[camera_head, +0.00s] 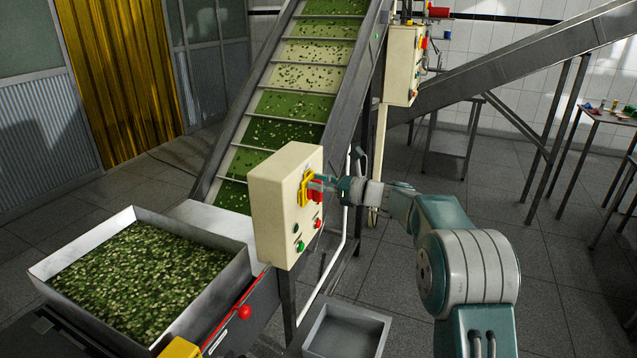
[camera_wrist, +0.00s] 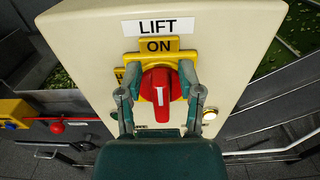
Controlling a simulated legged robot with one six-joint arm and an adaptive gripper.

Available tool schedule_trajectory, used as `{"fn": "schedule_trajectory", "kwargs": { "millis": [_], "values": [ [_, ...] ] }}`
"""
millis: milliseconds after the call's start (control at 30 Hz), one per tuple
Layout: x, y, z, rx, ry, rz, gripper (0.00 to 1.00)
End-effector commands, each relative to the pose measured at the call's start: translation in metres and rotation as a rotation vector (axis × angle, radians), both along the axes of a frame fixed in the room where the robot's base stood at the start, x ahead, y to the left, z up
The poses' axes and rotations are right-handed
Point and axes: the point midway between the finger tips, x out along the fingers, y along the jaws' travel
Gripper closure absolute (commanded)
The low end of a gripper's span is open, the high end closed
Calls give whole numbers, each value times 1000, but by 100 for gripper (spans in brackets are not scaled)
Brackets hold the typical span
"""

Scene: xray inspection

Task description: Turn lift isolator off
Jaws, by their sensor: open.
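The lift isolator is a red rotary handle (camera_wrist: 157,92) on a yellow plate (camera_wrist: 158,45) marked ON, under a LIFT label (camera_wrist: 158,27) in the wrist view. The handle stands upright, its long grip pointing down. It also shows in the head view as a red knob (camera_head: 315,191) on the right face of a cream control box (camera_head: 270,205). My gripper (camera_wrist: 158,98) is open, with one finger on each side of the handle. I cannot tell whether either finger touches it. My gripper also shows at the box face in the head view (camera_head: 330,188).
Green and red buttons (camera_head: 300,246) sit below the isolator on the box. A metal hopper (camera_head: 140,220) of green pieces and an inclined conveyor (camera_head: 300,75) stand left of and behind the box. A second cream box (camera_head: 402,65) is behind.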

Motion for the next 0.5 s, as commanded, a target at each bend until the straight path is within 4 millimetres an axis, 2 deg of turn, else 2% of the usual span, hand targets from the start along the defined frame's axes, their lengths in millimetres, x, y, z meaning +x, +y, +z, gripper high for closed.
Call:
{"fn": "schedule_trajectory", "kwargs": {
  "millis": [67,500],
  "values": [
    [1,0,-1,-2,2,-2,100],
    [1,0,-8,-14,-6,-2,100]
  ]
}}
